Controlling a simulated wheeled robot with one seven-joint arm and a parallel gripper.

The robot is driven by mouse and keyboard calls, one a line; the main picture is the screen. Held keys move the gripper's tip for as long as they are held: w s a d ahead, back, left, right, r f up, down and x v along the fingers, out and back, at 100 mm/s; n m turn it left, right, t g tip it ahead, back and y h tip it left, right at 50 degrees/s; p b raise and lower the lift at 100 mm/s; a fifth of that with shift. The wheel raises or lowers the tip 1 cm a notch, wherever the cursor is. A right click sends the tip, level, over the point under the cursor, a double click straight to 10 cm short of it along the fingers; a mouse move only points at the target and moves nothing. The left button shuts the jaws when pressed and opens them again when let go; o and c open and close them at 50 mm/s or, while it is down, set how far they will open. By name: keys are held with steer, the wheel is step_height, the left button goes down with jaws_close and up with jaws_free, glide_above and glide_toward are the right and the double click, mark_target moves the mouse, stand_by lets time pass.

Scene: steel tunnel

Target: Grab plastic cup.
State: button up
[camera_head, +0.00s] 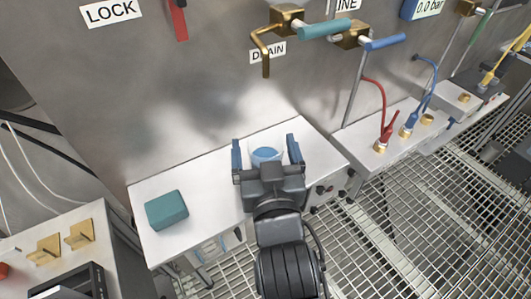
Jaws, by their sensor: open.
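A plastic cup (266,154), pale with blue showing in it, stands on the white-grey bench top (215,176). My gripper (265,151) reaches over the bench with its two blue-sided fingers open. One finger is on each side of the cup, and the cup shows between them. I cannot tell whether either finger touches it. The gripper body hides the near, lower part of the cup.
A teal block (166,210) lies on the bench left of my gripper. A brass drain tap with a teal handle (325,29) juts from the wall above. A ledge with red and blue hoses (382,140) is at right. Metal grating (430,225) covers the floor.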

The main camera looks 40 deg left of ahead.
steer(key=shift+w+a, duration=0.3)
steer(key=c, duration=1.1)
